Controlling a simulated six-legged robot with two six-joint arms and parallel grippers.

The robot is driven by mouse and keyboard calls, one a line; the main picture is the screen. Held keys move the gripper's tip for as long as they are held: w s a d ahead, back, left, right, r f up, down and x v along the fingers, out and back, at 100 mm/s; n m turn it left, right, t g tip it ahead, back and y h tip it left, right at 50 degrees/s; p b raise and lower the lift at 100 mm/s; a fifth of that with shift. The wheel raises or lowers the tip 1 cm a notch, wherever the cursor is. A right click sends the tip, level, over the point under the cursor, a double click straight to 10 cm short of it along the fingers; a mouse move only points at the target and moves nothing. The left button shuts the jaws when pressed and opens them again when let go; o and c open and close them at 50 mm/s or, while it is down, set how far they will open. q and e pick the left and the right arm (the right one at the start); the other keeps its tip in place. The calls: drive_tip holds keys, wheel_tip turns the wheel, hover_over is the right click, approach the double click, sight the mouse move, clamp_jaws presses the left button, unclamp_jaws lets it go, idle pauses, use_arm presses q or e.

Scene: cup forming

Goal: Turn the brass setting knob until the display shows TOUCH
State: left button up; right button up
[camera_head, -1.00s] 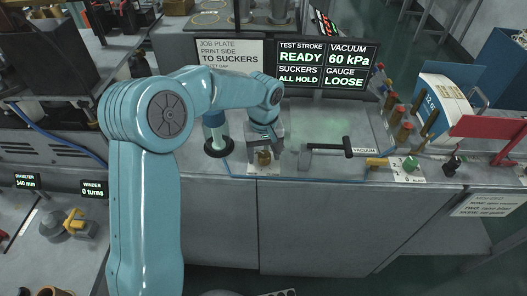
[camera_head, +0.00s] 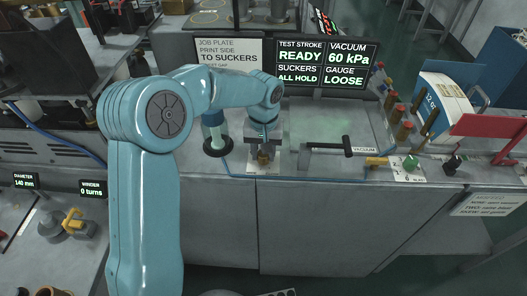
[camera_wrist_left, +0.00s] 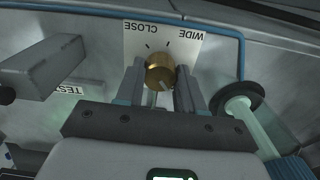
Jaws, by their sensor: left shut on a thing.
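The brass setting knob (camera_wrist_left: 160,70) stands on a white plate marked CLOSE and WIDE (camera_wrist_left: 190,42) in the left wrist view. My left gripper (camera_wrist_left: 160,82) is shut on the knob, with one finger on each side of it. In the head view the knob (camera_head: 264,157) shows small beneath my left gripper (camera_head: 264,150). The display (camera_head: 328,65) behind it reads TEST STROKE READY, SUCKERS ALL HOLD, VACUUM 60 kPa and GAUGE LOOSE. My right gripper is in neither view.
A black-handled lever (camera_head: 347,146) lies to the right of the knob, beside the VACUUM label. A blue pipe (camera_wrist_left: 100,8) runs along the bench edge. Several brass-topped pegs stand at the right.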

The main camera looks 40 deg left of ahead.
use_arm(q)
drive_tip(key=shift+m, duration=2.2)
drive_tip(key=shift+w, duration=0.1)
drive_tip(key=o, duration=1)
drive_tip(key=shift+o, duration=0.2)
wheel_tip(320, 180, up, 16)
drive_tip(key=shift+r, duration=0.2)
